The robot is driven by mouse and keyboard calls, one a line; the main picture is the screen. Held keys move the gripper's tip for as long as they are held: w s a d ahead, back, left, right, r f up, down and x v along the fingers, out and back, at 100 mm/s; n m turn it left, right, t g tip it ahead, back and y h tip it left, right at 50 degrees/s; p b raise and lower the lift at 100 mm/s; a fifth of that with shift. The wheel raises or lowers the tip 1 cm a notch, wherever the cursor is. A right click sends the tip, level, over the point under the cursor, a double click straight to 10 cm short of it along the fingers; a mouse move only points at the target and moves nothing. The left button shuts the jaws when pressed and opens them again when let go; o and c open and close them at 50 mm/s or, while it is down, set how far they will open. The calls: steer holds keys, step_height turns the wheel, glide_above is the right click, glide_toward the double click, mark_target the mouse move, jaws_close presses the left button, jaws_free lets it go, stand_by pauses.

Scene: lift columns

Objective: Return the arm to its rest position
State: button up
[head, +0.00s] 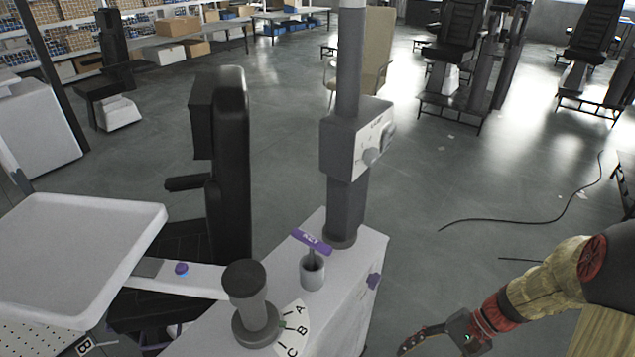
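My arm comes in from the right edge of the head view, low in the picture. My gripper (428,340) is at the bottom, right of the white console (345,290), over the grey floor. One dark curved finger shows, and the rest is cut off by the frame's lower edge. No held object shows in the visible part, and I cannot tell whether the fingers are open. The gripper appears apart from the console.
The console carries a grey column with a control box (352,145), a purple-handled key (311,242) in a cup, and a dark knob (248,300) by an A-B-C dial. A white tray (80,235) is left. Cables (530,220) lie on open floor right.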

steer(key=s+a+r+n+t+h, duration=0.1)
steer(key=r+n+t+h, duration=0.1)
steer(key=r, duration=0.7)
steer(key=s+a+r+n+t+h+p, duration=0.1)
steer(key=s+a+r+n+t+h, duration=0.1)
steer(key=r, duration=0.8)
steer(key=s+a+r+n+t+h+p, duration=0.1)
steer(key=s+a+r+n+t+h, duration=0.1)
steer(key=r, duration=0.7)
steer(key=shift+a+r+n+t+h, duration=0.15)
steer(key=shift+n+t+h, duration=0.35)
steer(key=shift+n+h, duration=0.65)
steer(key=shift+s, duration=0.15)
steer(key=shift+c, duration=0.9)
